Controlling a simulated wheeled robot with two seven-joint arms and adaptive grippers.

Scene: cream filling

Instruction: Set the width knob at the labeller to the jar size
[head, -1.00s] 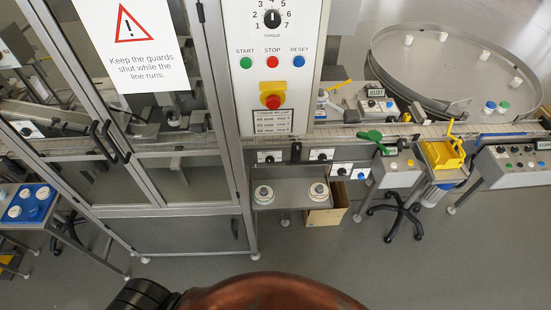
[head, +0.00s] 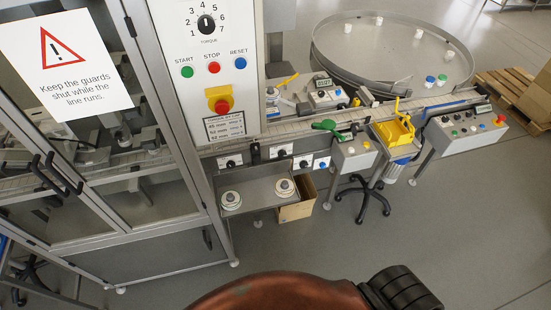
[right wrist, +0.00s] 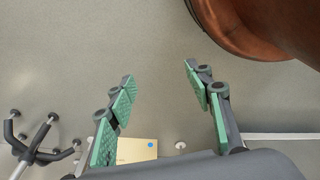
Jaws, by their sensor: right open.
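Small white knob panels line the front of the conveyor in the head view. One black knob (head: 230,161) is at the left, one (head: 281,151) is in the middle, and one (head: 303,163) sits beside a blue button. Their print is too small to read, so I cannot tell which is the width knob. My right gripper (right wrist: 158,74) is open and empty above the floor in the right wrist view, away from the knobs. My left gripper is not in view.
Guard doors (head: 120,190) stand shut at the left. A control panel (head: 207,60) has a torque dial and start, stop and reset buttons. A green-handled station (head: 352,152), yellow fixture (head: 397,132) and black stool (head: 362,198) stand to the right. The front floor is clear.

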